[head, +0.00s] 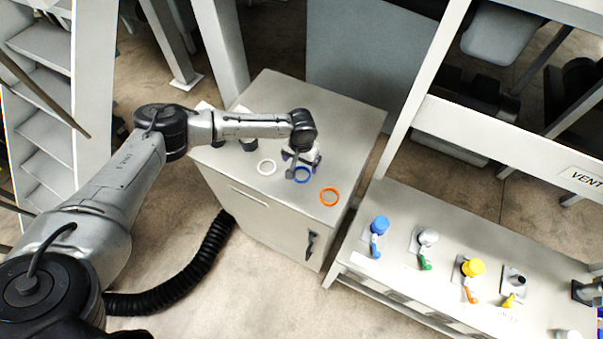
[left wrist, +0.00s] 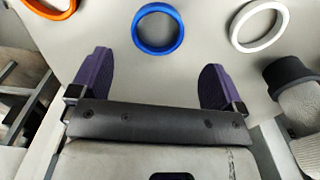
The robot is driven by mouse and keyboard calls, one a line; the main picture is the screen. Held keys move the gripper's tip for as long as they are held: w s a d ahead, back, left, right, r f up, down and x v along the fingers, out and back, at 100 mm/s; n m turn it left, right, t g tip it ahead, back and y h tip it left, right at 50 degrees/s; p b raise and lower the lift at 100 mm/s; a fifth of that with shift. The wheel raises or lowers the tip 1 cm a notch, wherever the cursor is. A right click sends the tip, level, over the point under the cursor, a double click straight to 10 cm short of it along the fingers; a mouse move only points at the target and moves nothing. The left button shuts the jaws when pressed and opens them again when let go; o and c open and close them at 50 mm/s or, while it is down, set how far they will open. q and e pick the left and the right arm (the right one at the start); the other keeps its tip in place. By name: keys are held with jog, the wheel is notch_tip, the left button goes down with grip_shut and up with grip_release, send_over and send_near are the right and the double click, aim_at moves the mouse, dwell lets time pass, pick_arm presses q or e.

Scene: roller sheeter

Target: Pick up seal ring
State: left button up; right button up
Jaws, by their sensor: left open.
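Three rings lie flat on the grey cabinet top (head: 348,118): a white ring (head: 259,168), a blue ring (head: 309,177) and an orange ring (head: 321,198). My left gripper (head: 303,161) is open and empty above the cabinet, at the blue ring, and partly covers it in the head view. In the left wrist view, the open purple fingers (left wrist: 158,62) lie either side of the blue ring's (left wrist: 158,48) line, with the ring beyond the tips. The white ring (left wrist: 262,45) is to its right and the orange ring (left wrist: 38,8) is at the upper left corner.
A dark-capped cylinder (left wrist: 289,74) stands near the white ring. A lower bench (head: 400,215) on the right holds several valves with coloured handles and caps. A white frame post (head: 420,90) rises beside the cabinet. The cabinet top's back right is clear.

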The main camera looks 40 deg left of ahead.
aim_at(302, 175)
pick_arm(q)
jog(key=f, duration=0.1)
jog(key=f+p, duration=0.1)
jog(key=f, duration=0.1)
jog(key=shift+d+f, duration=0.25)
jog(key=shift+f, duration=0.9)
jog(key=shift+c, duration=0.4)
jog(key=c, duration=0.9)
